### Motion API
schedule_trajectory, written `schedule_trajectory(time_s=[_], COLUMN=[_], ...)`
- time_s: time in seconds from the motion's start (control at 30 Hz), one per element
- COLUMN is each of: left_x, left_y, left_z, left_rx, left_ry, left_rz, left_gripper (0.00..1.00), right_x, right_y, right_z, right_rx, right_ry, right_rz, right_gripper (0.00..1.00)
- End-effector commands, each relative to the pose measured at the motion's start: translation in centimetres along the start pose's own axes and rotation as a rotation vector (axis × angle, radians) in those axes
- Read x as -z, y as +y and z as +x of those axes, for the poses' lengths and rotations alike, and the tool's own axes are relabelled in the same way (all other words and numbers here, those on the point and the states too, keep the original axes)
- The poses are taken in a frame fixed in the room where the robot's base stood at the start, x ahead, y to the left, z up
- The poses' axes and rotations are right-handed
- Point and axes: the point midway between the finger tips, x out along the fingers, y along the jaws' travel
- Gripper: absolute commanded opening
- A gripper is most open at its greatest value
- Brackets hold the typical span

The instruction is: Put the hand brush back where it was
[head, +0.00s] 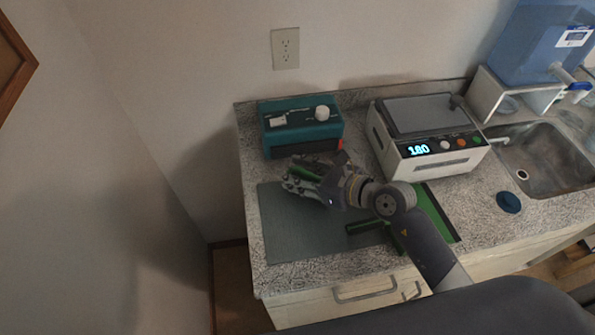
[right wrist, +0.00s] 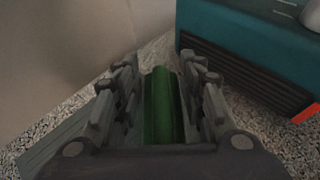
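A green bar, which looks like the handle of the hand brush (right wrist: 162,105), lies lengthwise between the fingers of my right gripper (right wrist: 160,100) in the right wrist view. The fingers close in on both its sides. In the head view my right gripper (head: 304,182) is over the back left of the grey mat (head: 285,235), just in front of the teal device. A strip of green shows between its fingers; the rest of the brush is hidden. My left gripper is not in view.
A teal device (head: 328,133) and a white device reading 180 (head: 450,155) stand behind. The sink (head: 545,160) and a dark blue disc (head: 509,202) are right. The mat's front left is clear.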

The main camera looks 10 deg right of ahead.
Motion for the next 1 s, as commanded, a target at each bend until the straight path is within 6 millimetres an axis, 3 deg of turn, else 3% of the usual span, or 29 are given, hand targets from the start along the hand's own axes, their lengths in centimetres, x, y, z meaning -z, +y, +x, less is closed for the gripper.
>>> schedule_trajectory(time_s=[0.47,0.67,1.0], left_x=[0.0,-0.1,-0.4], left_y=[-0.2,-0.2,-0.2], left_z=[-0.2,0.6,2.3], left_rx=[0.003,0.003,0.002], left_ry=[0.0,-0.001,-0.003], left_rz=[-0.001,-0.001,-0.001], left_gripper=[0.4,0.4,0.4], right_x=[-0.2,0.0,0.1], right_y=[0.0,0.0,0.0], right_z=[-0.3,-3.2,-9.9], right_rx=[0.0,-0.001,0.0], right_ry=[0.002,0.003,0.004], right_rz=[0.0,-0.003,-0.002], right_gripper=[0.53,0.53,0.53])
